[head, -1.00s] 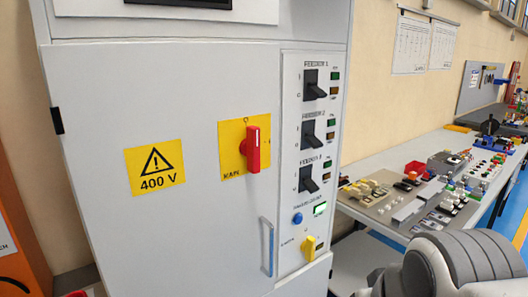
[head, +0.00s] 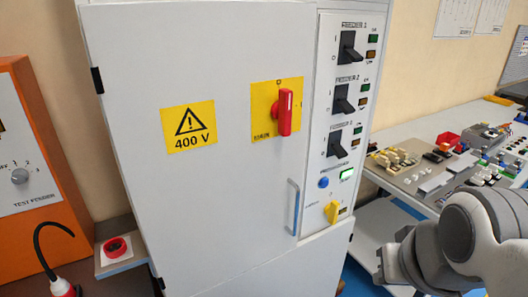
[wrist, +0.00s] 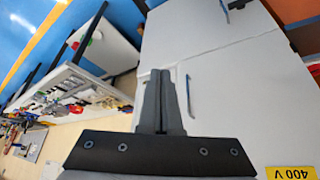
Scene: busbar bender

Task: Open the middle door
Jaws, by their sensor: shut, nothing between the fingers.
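The large light grey cabinet door (head: 215,205) bears a yellow 400 V label and looks shut in the head view. Its vertical blue-grey handle (head: 293,207) is near the lower right edge. In the wrist view, which shows the cabinet upside down, the handle (wrist: 188,96) stands just right of my gripper (wrist: 160,74). The fingers are together and empty, with a visible gap to the handle in the picture; the depth between them is unclear. My gripper is outside the head view. A seam separates this door from another grey panel (wrist: 205,30) with its own handle (wrist: 236,5).
A red rotary switch (head: 285,112) sits on the door. The feeder panel (head: 345,60) with black switches and a yellow knob (head: 332,211) is to its right. A cluttered bench (head: 395,182) is further right, an orange test unit (head: 35,200) at left.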

